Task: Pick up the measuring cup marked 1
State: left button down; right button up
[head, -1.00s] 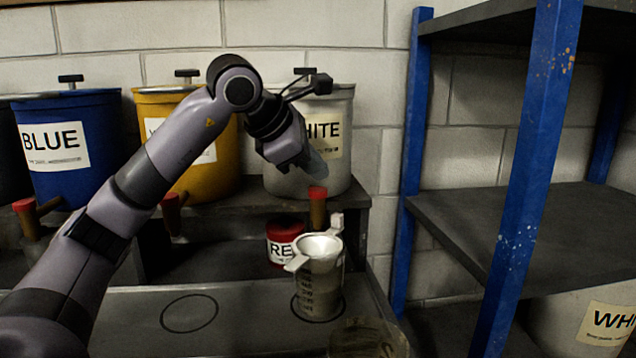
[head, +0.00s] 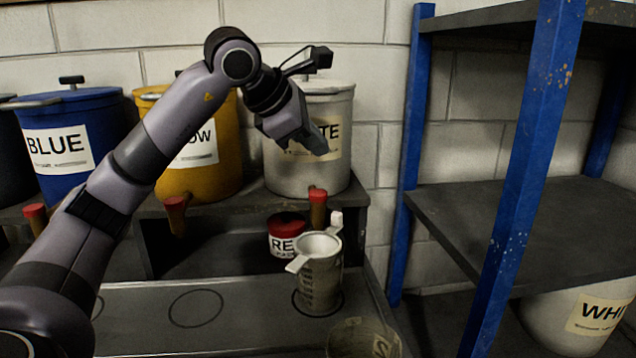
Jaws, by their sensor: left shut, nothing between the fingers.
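A clear measuring cup (head: 318,290) with graduation marks stands upright inside a drawn circle on the grey bench. A white strainer-like piece (head: 316,245) with side tabs sits on its top. A second clear cup (head: 362,342) stands at the bottom edge, partly cut off. I cannot read a 1 on either cup. My left gripper (head: 318,146) is shut and empty. It is up in front of the white bucket, above and apart from the cups. My right gripper is not in view.
Blue (head: 72,140), yellow (head: 205,155) and white (head: 310,170) buckets with taps stand on a raised ledge. A red-lidded can (head: 286,236) is behind the cup. An empty drawn circle (head: 196,308) lies left. A blue-post shelf (head: 530,170) stands right.

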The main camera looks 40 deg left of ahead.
aim_at(319, 284)
jog(key=k+l, duration=0.75)
jog(key=l, duration=0.2)
